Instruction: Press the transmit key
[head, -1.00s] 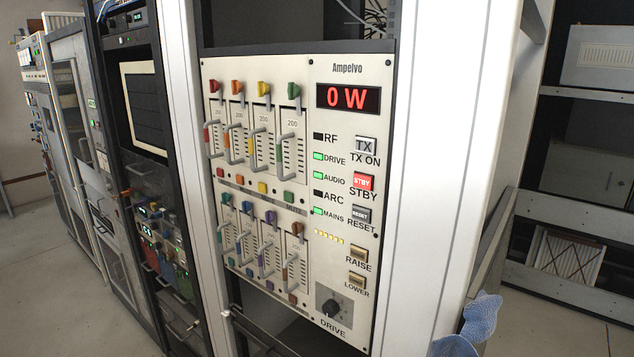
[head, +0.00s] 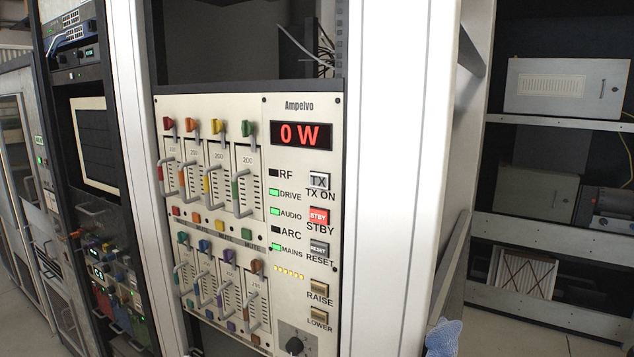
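The transmit key is the pale grey button marked TX (head: 319,180), with TX ON printed under it, on the cream Ampelvo panel (head: 268,106) in the head view. It sits below the red display (head: 301,135), which reads 0 W, and above the lit red STBY button (head: 319,216). The RF lamp (head: 273,173) is dark, while the DRIVE lamp (head: 274,193) is green. Nothing covers the TX key. Neither of my grippers shows.
Below STBY are the RESET (head: 319,248), RAISE (head: 319,289) and LOWER (head: 319,316) buttons. Handled modules fill the panel's left. A white rack post (head: 394,180) stands to the right. A blue cloth-like item (head: 443,338) is at the bottom. Open shelves (head: 560,228) stand far right.

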